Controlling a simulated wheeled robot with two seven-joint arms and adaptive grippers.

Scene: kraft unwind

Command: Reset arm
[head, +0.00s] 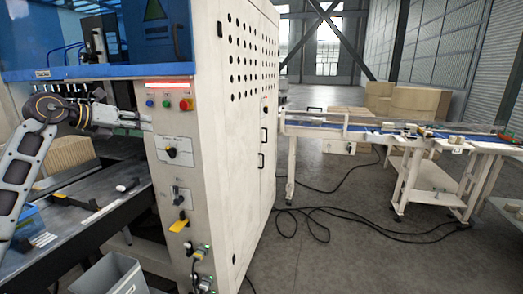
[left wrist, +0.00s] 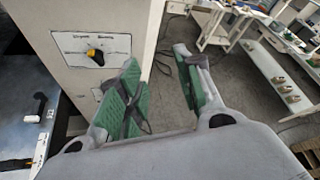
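My left gripper (head: 146,122) is in front of the white machine's control face, level with the space between the push buttons and the upper switch plate. In the left wrist view its two green-padded fingers (left wrist: 163,88) are apart, with nothing between them. My right gripper is not in view.
Blue, green and red buttons (head: 168,103) are above the switch. A yellow lever (head: 178,222) sticks out lower down. A grey bin (head: 110,275) stands at the bottom left. Black cables (head: 340,215) lie on the floor before a conveyor table (head: 410,140).

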